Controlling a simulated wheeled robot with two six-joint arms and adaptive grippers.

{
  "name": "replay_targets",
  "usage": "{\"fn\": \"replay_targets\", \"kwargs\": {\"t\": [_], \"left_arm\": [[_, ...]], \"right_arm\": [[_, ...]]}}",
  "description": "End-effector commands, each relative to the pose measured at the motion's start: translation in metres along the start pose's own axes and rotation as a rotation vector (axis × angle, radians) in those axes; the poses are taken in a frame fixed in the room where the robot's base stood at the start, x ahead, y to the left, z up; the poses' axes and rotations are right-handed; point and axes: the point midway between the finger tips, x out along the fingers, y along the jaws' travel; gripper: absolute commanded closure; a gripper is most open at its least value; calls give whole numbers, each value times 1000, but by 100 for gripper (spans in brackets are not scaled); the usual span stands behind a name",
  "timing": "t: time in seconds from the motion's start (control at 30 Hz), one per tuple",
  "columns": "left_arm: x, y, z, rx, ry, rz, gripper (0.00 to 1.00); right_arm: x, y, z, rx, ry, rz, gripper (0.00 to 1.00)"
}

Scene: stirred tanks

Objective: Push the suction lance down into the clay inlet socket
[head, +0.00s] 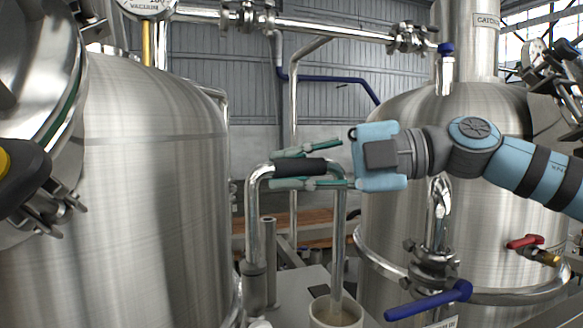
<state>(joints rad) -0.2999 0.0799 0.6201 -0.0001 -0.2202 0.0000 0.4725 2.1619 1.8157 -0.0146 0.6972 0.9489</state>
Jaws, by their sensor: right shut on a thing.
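The suction lance (338,240) is a chrome pipe bent like an upside-down U, with a black grip sleeve on its top bar. My right gripper (278,169) reaches in from the right and is shut on that sleeve, one teal finger above and one below. The lance's right leg goes down into a pale cup (335,320) with cloudy liquid. Its left leg meets a wider metal collar (255,277), which may be the clay inlet socket; I cannot tell how deep the leg sits. My left gripper is not in view.
A large steel tank (150,190) stands close on the left and another (395,135) behind my right arm. A short upright metal tube (269,255) stands beside the collar. A blue-handled valve (430,300) and a red-handled valve (526,241) stick out at lower right.

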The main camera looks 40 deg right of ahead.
Motion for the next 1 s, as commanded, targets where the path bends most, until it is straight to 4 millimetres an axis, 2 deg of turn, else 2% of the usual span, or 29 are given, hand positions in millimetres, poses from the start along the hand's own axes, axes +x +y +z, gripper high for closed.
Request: {"fn": "replay_targets", "kwargs": {"t": [0.07, 0.1, 0.23, 0.53, 0.63, 1.0], "left_arm": [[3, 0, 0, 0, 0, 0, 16], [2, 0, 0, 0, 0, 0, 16], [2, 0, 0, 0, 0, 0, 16], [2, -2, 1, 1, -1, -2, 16], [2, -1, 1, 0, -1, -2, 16], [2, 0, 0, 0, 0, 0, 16]], "right_arm": [[0, -2, 1, 0, 0, 1, 100], [0, -2, 0, 0, 0, 1, 76], [0, -1, 0, 0, 0, 1, 57], [-1, -2, 0, -1, 1, 0, 57], [-11, 0, -1, -5, 5, 5, 57], [-104, 0, 0, -2, 1, 7, 57]]}}
